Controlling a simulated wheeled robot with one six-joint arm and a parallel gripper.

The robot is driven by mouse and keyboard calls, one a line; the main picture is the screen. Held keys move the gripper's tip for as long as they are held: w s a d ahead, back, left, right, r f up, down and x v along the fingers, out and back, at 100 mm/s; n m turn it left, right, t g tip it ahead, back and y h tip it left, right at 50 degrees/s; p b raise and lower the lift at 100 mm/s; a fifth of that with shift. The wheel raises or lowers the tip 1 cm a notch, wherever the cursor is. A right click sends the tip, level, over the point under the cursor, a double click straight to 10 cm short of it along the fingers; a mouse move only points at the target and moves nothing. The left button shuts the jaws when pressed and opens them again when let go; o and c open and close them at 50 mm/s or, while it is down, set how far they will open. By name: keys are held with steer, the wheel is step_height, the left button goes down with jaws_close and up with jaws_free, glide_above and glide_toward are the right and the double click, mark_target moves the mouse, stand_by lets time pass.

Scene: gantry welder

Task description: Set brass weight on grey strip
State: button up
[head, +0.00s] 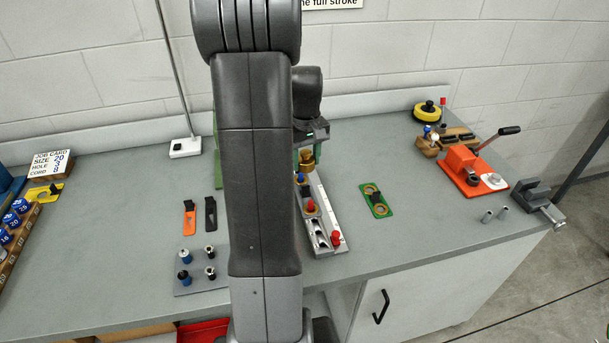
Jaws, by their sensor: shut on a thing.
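A brass weight (306,159) shows just right of my dark arm, below my wrist. A long pale grey strip (334,217) runs from beneath the weight toward the bench's front edge. Pegs with blue and red knobs stand along it, and open slots show at its near end. The weight is over or close to the strip's far end; whether they touch cannot be told.
A green plate (378,200) lies right of the strip, with clear bench between. An orange lever press (466,172) and a vise (538,199) stand at the right. Left of my arm are orange and black tags (190,218) and a plate (184,286) with several knobs.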

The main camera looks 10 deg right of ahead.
mark_target(306, 152)
steer(key=shift+f+p, duration=0.3)
steer(key=shift+f, duration=2.9)
steer(key=shift+f, duration=0.25)
steer(key=o, duration=1.4)
steer(key=shift+r, duration=0.1)
step_height(306, 152, up, 12)
steer(key=shift+r+b, duration=0.15)
steer(key=shift+b, duration=0.2)
